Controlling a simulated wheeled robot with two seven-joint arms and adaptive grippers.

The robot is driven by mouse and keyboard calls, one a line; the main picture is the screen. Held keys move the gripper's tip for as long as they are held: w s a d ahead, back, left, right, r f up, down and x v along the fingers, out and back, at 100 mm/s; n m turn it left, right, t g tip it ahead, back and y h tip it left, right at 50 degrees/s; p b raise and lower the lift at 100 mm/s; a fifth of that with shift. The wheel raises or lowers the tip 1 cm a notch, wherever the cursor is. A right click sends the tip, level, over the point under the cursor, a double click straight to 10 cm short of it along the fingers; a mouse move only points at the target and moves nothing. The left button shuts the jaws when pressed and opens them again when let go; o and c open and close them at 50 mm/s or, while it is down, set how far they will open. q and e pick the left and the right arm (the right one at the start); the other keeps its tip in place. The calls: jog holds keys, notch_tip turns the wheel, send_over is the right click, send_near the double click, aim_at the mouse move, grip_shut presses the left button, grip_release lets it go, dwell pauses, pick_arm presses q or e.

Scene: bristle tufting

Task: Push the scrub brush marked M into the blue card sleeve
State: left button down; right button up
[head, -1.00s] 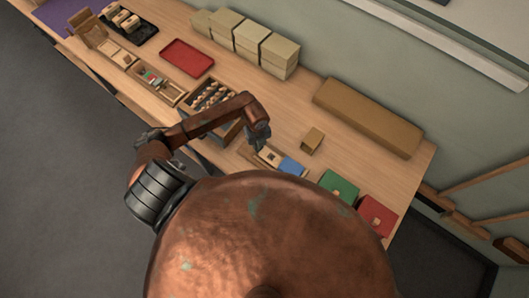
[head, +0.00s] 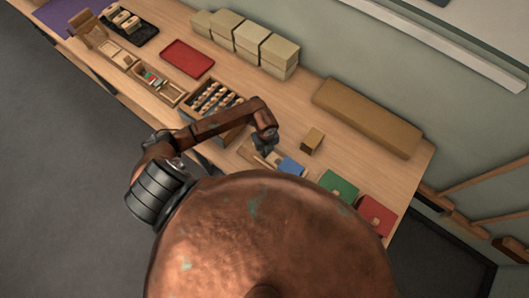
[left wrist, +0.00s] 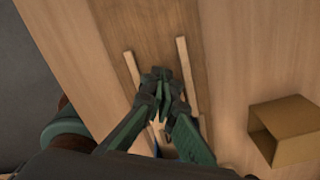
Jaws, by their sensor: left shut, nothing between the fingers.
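The blue card sleeve (head: 291,166) lies on the near side of the table, at the right end of a wooden guide board with two pale rails (left wrist: 187,64). My left gripper (head: 264,149) is over this board, just left of the sleeve. In the left wrist view its fingertips (left wrist: 163,88) are together between the rails, with nothing between them. The scrub brush is mostly hidden by the gripper; a pale patch (left wrist: 161,130) shows between the finger links, but I cannot read a mark on it. My right gripper is out of view.
A small cardboard box (head: 312,139) stands just behind the guide board. Green (head: 338,186) and red (head: 376,216) card pieces lie to the right. A compartment tray of brushes (head: 211,97) stands to the left. A long brown block (head: 367,117) lies behind.

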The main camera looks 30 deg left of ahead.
aim_at(273, 158)
pick_arm(q)
jog(key=shift+d, duration=0.85)
jog(key=shift+s+d+p, duration=0.15)
jog(key=shift+d+p, duration=0.15)
jog(key=shift+d, duration=1.15)
jog(key=shift+a, duration=0.2)
jog(key=shift+a, duration=1.35)
notch_tip(273, 158, up, 9)
jog(key=p, duration=0.7)
jog(key=shift+p, duration=0.3)
